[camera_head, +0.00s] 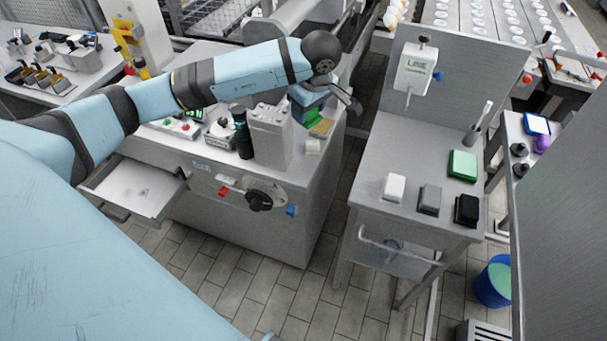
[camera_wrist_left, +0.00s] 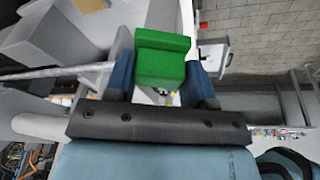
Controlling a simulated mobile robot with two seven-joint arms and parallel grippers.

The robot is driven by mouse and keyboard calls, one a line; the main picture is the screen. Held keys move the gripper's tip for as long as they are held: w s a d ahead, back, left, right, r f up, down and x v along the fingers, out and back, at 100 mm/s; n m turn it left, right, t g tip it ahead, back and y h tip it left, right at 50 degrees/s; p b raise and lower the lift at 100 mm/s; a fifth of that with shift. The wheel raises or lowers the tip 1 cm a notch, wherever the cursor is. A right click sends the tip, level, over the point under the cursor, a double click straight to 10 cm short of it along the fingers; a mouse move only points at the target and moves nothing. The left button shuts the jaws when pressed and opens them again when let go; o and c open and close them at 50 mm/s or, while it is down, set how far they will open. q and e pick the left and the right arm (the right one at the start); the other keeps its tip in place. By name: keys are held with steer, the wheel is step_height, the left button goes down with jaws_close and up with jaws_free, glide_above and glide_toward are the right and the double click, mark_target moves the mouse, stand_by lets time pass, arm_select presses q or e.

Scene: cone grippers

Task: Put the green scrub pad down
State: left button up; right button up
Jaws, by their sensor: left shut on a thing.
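My left gripper (camera_head: 318,103) hangs over the right end of the grey cabinet top (camera_head: 200,75). Its blue fingers are shut on a green scrub pad (camera_head: 313,116), which is partly hidden by the gripper in the head view. In the left wrist view the green scrub pad (camera_wrist_left: 162,55) sits between the two blue fingers of the left gripper (camera_wrist_left: 161,82). I cannot tell whether the pad touches anything below it. My right gripper is not in view.
A yellowish pad (camera_head: 322,127) and a small pale block (camera_head: 312,145) lie below the gripper. A grey box (camera_head: 270,135) and a dark bottle (camera_head: 242,135) stand left of it. The right-hand table holds white (camera_head: 394,187), grey (camera_head: 429,199) and black (camera_head: 466,210) pads and a bright green block (camera_head: 462,164).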

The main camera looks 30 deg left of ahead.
arm_select(q)
steer(key=a+f+n, duration=0.1)
steer(key=f, duration=0.4)
steer(key=w+a+f+n+g, duration=0.1)
steer(key=f+n, duration=0.1)
steer(key=f, duration=0.4)
steer(key=a+f+n, duration=0.1)
steer(key=f+n, duration=0.1)
steer(key=f, duration=0.4)
steer(key=shift+w+f, duration=0.2)
steer(key=shift+w, duration=0.05)
steer(key=shift+f, duration=0.55)
steer(key=x, duration=0.2)
steer(key=d+x, duration=0.1)
steer(key=x, duration=0.1)
steer(key=shift+a+f, duration=0.1)
steer(key=shift+c, duration=0.4)
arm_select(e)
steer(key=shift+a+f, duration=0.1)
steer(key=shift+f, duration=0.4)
arm_select(q)
steer(key=o, duration=0.9)
